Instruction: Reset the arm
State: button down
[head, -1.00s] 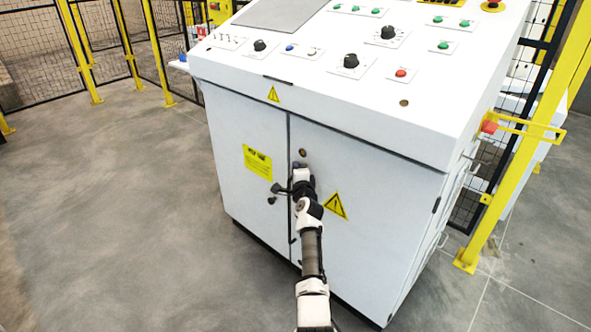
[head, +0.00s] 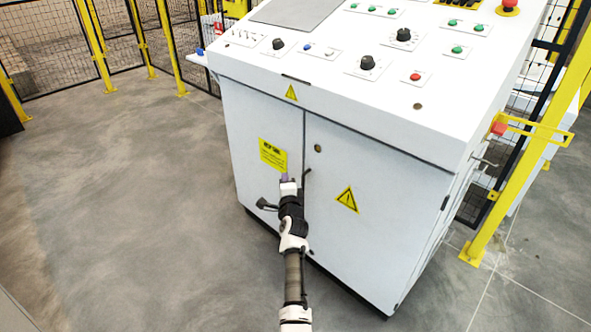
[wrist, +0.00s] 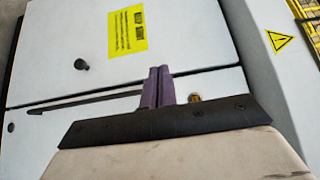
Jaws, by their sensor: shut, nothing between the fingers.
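My arm reaches up from the bottom of the head view toward the white control cabinet (head: 360,220). My gripper (head: 284,178) is in front of the cabinet's doors, just below the yellow text label (head: 272,155). In the wrist view my gripper's purple fingers (wrist: 158,88) are pressed together with nothing between them. They overlap the seam between the doors in that view. Whether they touch the cabinet, I cannot tell. A black handle (head: 266,204) is left of my gripper, and a dark knob (wrist: 81,64) shows in the wrist view.
The sloped panel top has knobs, coloured buttons and a red emergency stop (head: 508,7). A yellow post (head: 520,150) with a red-ended bracket stands at the right. Mesh fencing (head: 55,50) runs behind. The grey floor (head: 120,210) at left is clear.

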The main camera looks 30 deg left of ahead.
jog(key=shift+s+a, duration=0.15)
jog(key=shift+s, duration=0.55)
